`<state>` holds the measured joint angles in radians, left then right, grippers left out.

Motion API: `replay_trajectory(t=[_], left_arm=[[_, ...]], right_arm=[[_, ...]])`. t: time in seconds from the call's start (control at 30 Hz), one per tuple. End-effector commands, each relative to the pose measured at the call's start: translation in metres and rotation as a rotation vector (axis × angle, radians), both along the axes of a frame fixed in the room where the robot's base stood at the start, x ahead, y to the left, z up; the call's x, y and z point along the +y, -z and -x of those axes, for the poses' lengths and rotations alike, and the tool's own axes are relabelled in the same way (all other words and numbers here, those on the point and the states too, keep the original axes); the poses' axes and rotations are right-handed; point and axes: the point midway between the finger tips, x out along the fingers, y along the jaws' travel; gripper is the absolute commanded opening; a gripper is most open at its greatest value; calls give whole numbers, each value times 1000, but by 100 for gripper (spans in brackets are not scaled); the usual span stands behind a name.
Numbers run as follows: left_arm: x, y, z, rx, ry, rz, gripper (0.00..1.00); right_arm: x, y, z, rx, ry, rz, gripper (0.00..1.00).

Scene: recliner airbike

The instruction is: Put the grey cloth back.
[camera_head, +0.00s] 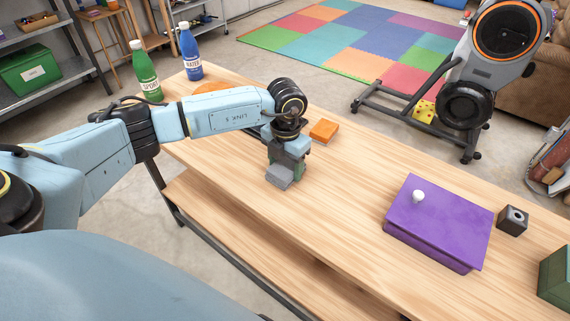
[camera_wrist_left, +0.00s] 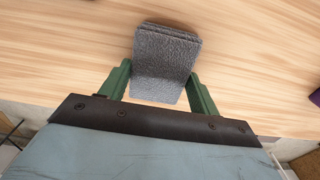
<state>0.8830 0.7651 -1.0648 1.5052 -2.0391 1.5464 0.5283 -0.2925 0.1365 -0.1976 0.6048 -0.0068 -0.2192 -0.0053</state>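The grey cloth (camera_head: 280,176) is a small folded stack near the front edge of the wooden table. My left gripper (camera_head: 287,165) points down over the table with the cloth at its fingertips. In the left wrist view the folded cloth (camera_wrist_left: 166,62) lies between the two green fingers of the gripper (camera_wrist_left: 161,75), which meet its sides. I cannot tell whether the cloth touches the table. My right gripper is not in view.
An orange block-like item (camera_head: 324,130) lies just behind the gripper. A purple box (camera_head: 440,222) with a white knob, a dark cube (camera_head: 512,220) and a green box (camera_head: 555,278) stand to the right. Green (camera_head: 146,75) and blue (camera_head: 190,55) bottles stand at the far left end. The table's middle is clear.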

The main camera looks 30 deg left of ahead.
Motion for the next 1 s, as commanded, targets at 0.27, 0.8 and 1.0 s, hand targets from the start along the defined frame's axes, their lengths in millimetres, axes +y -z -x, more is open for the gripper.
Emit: replay_trajectory(t=[0.27,0.8,1.0], left_arm=[[0,0,1,2,0,0,83],[0,-63,-2,-4,0,0,83],[0,-100,-2,-1,0,-1,83]], right_arm=[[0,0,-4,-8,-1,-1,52],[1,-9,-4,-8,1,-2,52],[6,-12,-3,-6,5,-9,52]])
